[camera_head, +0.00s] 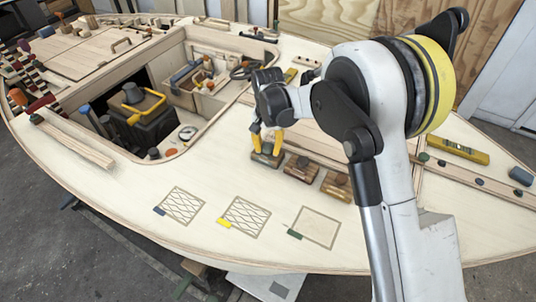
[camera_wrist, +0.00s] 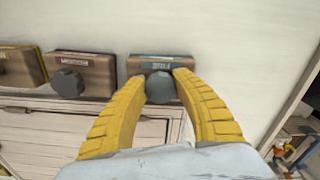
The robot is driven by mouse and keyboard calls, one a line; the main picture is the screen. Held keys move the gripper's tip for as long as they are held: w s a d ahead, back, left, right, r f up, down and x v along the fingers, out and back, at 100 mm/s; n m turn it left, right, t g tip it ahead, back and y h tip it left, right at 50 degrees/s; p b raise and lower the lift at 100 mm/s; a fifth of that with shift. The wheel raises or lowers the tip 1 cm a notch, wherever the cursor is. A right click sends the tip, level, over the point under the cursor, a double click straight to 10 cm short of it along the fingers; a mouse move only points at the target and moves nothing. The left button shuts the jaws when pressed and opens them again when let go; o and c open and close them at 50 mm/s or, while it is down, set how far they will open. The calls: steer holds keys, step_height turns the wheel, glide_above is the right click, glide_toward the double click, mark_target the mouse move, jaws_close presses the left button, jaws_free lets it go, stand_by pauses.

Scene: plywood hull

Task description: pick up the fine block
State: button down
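Three wooden sanding-type blocks with round knobs stand in a row on the pale deck. The one at the left end in the head view (camera_head: 266,159) has a blue-grey label strip and a grey knob, and it also shows in the wrist view (camera_wrist: 152,64). Its label is too small to read surely; I cannot confirm it is the fine block. My gripper (camera_head: 267,143) has its yellow fingers apart, one on each side of that block's knob; in the wrist view the fingertips (camera_wrist: 160,82) flank the knob. Firm contact is not visible.
Beside it are a block with a red label (camera_wrist: 85,62) and one with a yellow label (camera_wrist: 15,68). Marked deck patches (camera_head: 182,206) lie in front. An open cockpit well (camera_head: 120,92) is to the left. A yellow level (camera_head: 458,151) lies to the right.

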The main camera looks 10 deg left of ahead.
mark_target(269, 147)
steer(key=shift+r, duration=0.1)
stand_by(0.3)
steer(key=shift+r, duration=0.3)
steer(key=r, duration=0.1)
steer(key=r+p, duration=0.2)
steer(key=r, duration=0.1)
steer(key=shift+s+d, duration=0.1)
steer(key=shift+d, duration=0.2)
steer(key=s+d+r+p, duration=0.3)
steer(key=s+d+r, duration=0.2)
steer(key=d, duration=0.4)
steer(key=shift+s+d+r+p, duration=0.15)
steer(key=shift+d+r+p, duration=0.2)
steer(key=shift+r, duration=0.25)
steer(key=c, duration=1.6)
jaws_free()
steer(key=shift+c, duration=0.2)
steer(key=c, duration=0.5)
steer(key=shift+o, duration=0.2)
steer(key=shift+d+f, duration=0.1)
